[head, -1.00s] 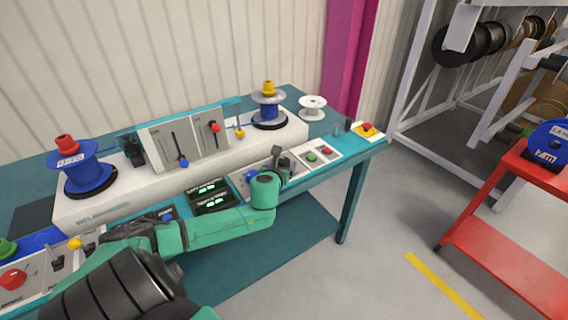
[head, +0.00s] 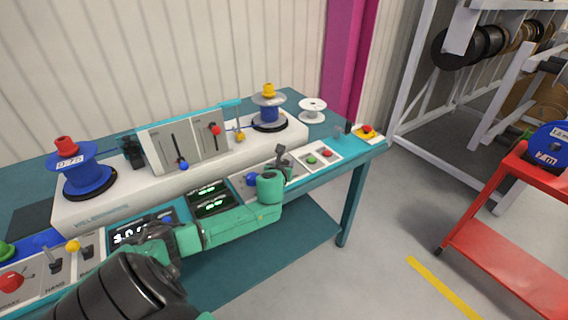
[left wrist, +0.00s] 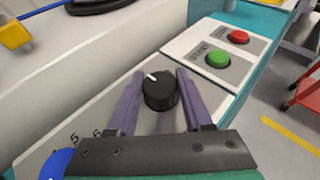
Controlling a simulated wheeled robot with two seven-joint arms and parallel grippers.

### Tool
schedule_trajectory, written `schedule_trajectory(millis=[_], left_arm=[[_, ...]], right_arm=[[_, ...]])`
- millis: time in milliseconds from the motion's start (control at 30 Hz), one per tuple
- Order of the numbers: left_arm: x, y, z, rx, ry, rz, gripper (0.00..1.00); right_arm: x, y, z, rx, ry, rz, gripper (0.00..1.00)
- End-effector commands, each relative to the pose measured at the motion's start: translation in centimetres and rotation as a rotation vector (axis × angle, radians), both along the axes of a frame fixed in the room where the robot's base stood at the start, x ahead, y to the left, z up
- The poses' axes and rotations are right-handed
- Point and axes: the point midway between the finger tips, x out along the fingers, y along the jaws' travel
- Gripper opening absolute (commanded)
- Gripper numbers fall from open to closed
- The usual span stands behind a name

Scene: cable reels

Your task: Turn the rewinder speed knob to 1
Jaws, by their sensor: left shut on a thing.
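The black speed knob (left wrist: 160,93) sits on a light panel in the left wrist view, with a white pointer mark toward its far left edge. Printed numbers 5 and 6 show on the panel to its left; the other numbers are hidden. My left gripper (left wrist: 158,88) is shut on the knob, one purple finger on each side. In the head view my left gripper (head: 281,160) is over the front control strip, where the wrist largely hides the knob. My right gripper is not in view.
A blue knob (left wrist: 57,165) is close to my left gripper. Green (left wrist: 218,58) and red (left wrist: 239,37) buttons are on the neighbouring panel. The white rewinder body (head: 130,197) with reels stands behind the strip. A red cart (head: 510,230) is at the right; open floor lies between.

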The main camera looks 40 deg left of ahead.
Motion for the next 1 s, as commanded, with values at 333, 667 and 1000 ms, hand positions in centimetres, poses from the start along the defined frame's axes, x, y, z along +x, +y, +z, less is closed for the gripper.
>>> schedule_trajectory(millis=[333,667,1000], left_arm=[[0.1,-0.2,0.2,-0.005,-0.001,0.166,0.0],[0.1,-0.2,0.0,-0.005,-0.001,0.465,0.0],[0.2,-0.2,-0.6,-0.004,-0.002,0.774,0.0]], right_arm=[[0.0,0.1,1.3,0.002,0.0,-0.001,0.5],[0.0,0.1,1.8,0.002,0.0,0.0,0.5],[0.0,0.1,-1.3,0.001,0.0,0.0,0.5]])
